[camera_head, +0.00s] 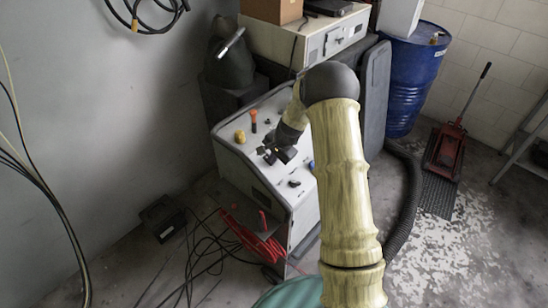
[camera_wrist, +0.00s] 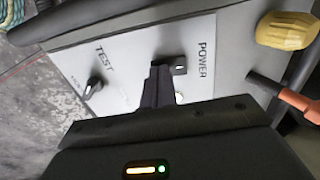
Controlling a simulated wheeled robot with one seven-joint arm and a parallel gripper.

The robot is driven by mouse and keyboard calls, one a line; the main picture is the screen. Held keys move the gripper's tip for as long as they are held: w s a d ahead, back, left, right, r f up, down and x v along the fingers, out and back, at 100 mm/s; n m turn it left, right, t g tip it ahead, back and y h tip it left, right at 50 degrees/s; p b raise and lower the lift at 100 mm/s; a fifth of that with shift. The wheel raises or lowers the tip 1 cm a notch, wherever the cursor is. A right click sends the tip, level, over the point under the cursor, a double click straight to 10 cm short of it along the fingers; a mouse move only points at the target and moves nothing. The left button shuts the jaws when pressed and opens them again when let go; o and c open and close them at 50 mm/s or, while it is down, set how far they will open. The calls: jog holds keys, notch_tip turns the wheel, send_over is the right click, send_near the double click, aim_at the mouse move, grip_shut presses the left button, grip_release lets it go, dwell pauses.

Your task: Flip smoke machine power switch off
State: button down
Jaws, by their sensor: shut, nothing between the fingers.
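The smoke machine (camera_head: 228,133) is a white cabinet with a sloped control panel, standing near the grey wall in the head view. In the wrist view the panel (camera_wrist: 130,62) carries a black switch (camera_wrist: 180,66) beside the word POWER. A black knob (camera_wrist: 93,87) sits beside the word TEST. My gripper (camera_wrist: 158,74) is shut and empty, with its fingertips right beside the power switch; I cannot tell if they touch it. In the head view my gripper (camera_head: 267,155) is low over the panel. The switch's setting is not clear, as the fingers partly hide that area.
A yellow knob (camera_wrist: 287,30) and an orange-handled part (camera_wrist: 299,100) stick up from the panel near my gripper. Cables (camera_head: 205,255) lie on the floor in front. A blue barrel (camera_head: 408,85) and a red jack (camera_head: 445,148) stand to the right.

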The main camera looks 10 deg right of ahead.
jog(key=shift+f+b, duration=0.3)
jog(key=shift+f, duration=0.15)
jog(key=shift+s+r, duration=0.1)
jog(key=shift+r, duration=0.15)
jog(key=shift+p, duration=0.3)
jog(key=shift+r+p, duration=0.4)
jog(key=shift+r, duration=0.3)
jog(key=shift+r, duration=0.15)
jog(key=shift+d+r, duration=0.15)
jog(key=shift+r, duration=0.1)
jog(key=s+d+r, duration=0.4)
jog(key=s+r, duration=0.2)
jog(key=r, duration=0.4)
jog(key=shift+s+d+r+b, duration=0.25)
jog(key=shift+s+d+b, duration=0.05)
jog(key=shift+d+b, duration=0.1)
